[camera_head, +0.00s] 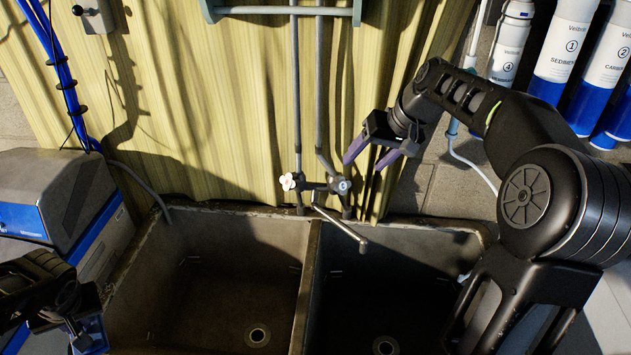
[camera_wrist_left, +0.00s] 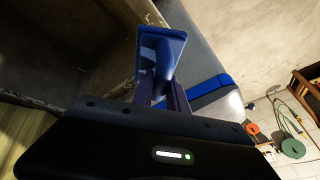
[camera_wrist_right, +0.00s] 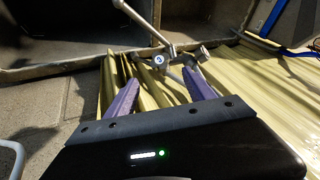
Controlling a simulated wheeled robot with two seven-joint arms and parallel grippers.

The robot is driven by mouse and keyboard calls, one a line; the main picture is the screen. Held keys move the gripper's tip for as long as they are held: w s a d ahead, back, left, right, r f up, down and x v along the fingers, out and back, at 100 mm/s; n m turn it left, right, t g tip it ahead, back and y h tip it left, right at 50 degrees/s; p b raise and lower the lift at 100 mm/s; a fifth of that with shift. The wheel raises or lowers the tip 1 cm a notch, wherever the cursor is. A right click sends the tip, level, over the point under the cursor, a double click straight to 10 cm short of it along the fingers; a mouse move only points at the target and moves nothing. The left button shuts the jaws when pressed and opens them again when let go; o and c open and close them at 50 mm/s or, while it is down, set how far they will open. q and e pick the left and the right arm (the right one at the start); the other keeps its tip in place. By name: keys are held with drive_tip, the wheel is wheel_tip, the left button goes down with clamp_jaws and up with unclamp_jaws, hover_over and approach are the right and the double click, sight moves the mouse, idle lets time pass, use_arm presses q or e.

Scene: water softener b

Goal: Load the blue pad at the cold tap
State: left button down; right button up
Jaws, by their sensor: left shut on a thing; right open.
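My left gripper (camera_head: 82,322) is at the lower left of the head view, partly cut off. It is shut on a blue pad (camera_wrist_left: 172,42), a flat-faced piece that sticks out beyond the fingers in the left wrist view. The tap with a round bluish-grey disc (camera_head: 342,186) is on the wall above the sink divider, beside a white-handled tap (camera_head: 288,182). My right gripper (camera_head: 362,162) is open and empty, just above and right of the disc tap. In the right wrist view, the disc (camera_wrist_right: 159,61) appears between its purple fingertips.
A double stone sink (camera_head: 312,265) fills the lower middle. A grey and blue box (camera_head: 45,200) stands at left, with blue cables (camera_head: 62,80) above. Filter cylinders (camera_head: 568,45) hang at upper right. Vertical pipes (camera_head: 320,95) run up the yellow curtain.

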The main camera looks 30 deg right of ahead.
sight(343, 183)
drive_tip(key=shift+f, duration=0.1)
use_arm(q)
wheel_tip(343, 183, up, 2)
drive_tip(key=shift+r+p, duration=0.15)
drive_tip(key=shift+p, duration=1)
use_arm(e)
drive_tip(key=x, duration=1.2)
